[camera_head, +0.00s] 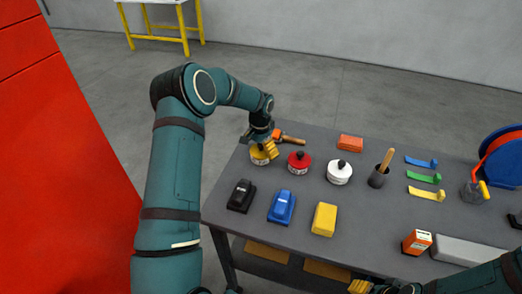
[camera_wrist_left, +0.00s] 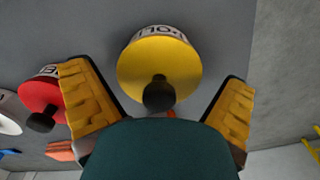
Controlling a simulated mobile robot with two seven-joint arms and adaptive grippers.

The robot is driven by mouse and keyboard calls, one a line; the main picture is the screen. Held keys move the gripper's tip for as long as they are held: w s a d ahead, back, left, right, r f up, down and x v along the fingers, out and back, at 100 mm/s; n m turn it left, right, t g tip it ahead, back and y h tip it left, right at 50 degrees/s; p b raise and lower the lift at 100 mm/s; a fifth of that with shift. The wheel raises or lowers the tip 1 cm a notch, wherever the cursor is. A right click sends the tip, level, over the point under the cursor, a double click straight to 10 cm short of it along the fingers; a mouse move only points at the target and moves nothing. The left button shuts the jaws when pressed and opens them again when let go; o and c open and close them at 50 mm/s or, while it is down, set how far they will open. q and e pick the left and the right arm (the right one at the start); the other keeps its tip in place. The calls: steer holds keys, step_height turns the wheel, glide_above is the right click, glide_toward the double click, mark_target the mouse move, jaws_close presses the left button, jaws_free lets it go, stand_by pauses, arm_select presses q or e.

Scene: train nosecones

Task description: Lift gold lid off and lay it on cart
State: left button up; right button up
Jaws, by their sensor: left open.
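The gold lid (camera_wrist_left: 150,62) is yellow with a black knob (camera_wrist_left: 158,94) and sits on a round white tin on the cart (camera_head: 300,221). In the head view the gold tin (camera_head: 259,157) stands at the cart's left end, partly hidden by my left gripper (camera_head: 268,150). In the left wrist view the open yellow fingers of my left gripper (camera_wrist_left: 160,110) are on either side of the knob, apart from it. My right gripper (camera_head: 372,288) shows only in part at the bottom edge; its jaw state is unclear.
A red-lidded tin (camera_head: 299,162) and a white-lidded tin (camera_head: 339,172) stand to the right. Black (camera_head: 241,195), blue (camera_head: 281,207) and yellow (camera_head: 324,219) blocks lie in front. A hammer (camera_head: 288,138) lies behind the gold tin. Bare cart top shows between these things.

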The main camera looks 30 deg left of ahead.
arm_select(q)
steer(key=c, duration=1.2)
steer(key=shift+s, duration=0.15)
steer(key=shift+c, duration=1)
